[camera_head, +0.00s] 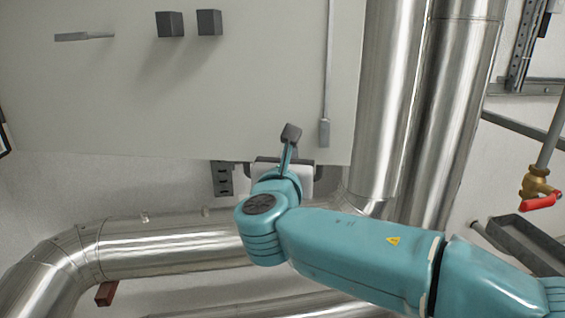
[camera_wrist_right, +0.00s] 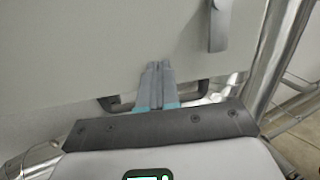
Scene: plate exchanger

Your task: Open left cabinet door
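The cabinet front (camera_head: 230,90) is a large flat light-grey panel across the upper left of the head view. It also fills the top of the wrist view (camera_wrist_right: 80,50). No seam between doors and no open gap shows. A long vertical grey rod with a thick lower end (camera_head: 324,132) runs down its right part; that end also shows in the wrist view (camera_wrist_right: 218,28). My right gripper (camera_head: 291,132) points up in front of the panel's lower edge, left of the rod. Its fingers look together and empty in the wrist view (camera_wrist_right: 159,68). My left gripper is out of view.
Two dark square blocks (camera_head: 169,24) (camera_head: 209,22) and a flat horizontal bar (camera_head: 84,36) are on the panel. Thick shiny vertical pipes (camera_head: 388,90) stand close on the right. A horizontal pipe (camera_head: 170,247) runs below. A red-handled valve (camera_head: 538,200) is far right.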

